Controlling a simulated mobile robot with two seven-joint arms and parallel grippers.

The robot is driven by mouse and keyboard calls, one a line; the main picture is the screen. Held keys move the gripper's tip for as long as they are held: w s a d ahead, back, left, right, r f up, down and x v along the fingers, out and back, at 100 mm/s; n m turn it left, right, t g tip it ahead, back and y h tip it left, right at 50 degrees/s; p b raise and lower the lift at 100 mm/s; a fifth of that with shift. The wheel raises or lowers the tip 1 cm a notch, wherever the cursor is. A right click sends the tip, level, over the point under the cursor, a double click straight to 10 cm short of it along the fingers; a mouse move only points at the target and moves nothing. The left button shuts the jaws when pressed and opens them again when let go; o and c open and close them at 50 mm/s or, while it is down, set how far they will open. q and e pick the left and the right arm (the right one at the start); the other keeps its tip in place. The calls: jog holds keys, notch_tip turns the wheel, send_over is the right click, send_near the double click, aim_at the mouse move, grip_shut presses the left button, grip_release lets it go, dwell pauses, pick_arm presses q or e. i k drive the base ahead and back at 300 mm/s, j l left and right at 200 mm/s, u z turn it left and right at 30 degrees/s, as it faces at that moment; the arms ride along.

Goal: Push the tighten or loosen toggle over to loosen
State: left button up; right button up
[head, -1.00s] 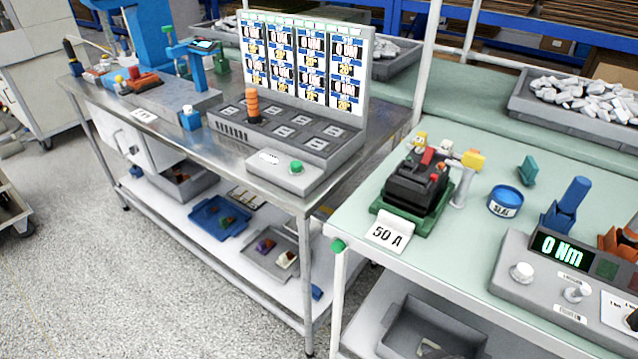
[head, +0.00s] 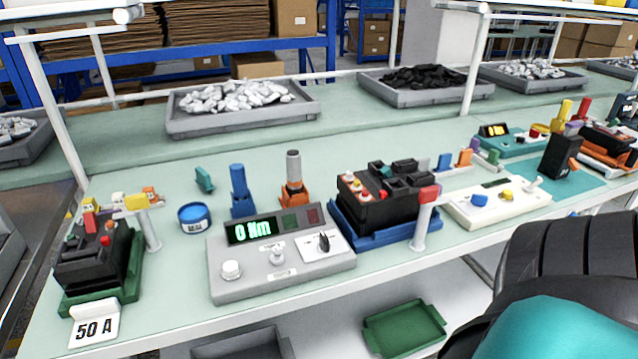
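A grey torque console (head: 225,287) stands near the front edge of the green bench, left of the middle. Its dark display (head: 251,230) reads 0 Nm in green. On its top are a round white knob (head: 231,270) at the left, a small silver toggle (head: 277,254) with a label in the middle, and a black pointer switch (head: 323,241) on a white plate at the right. The labels are too small to read, so I cannot tell which control is marked tighten or loosen, or its position. Neither of my grippers is in view.
A black breaker in a green fixture (head: 133,265) with a 50 A card (head: 95,324) stands at the left. A larger breaker in a blue fixture (head: 345,232) stands right of the console. Blue (head: 238,195) and orange (head: 293,190) tools stand behind. My dark arm parts cover the lower right.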

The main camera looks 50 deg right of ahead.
aim_at(278, 250)
jog(key=l+z, duration=0.2)
jog(key=z, duration=0.25)
jog(key=l+z, duration=0.2)
jog(key=z, duration=0.25)
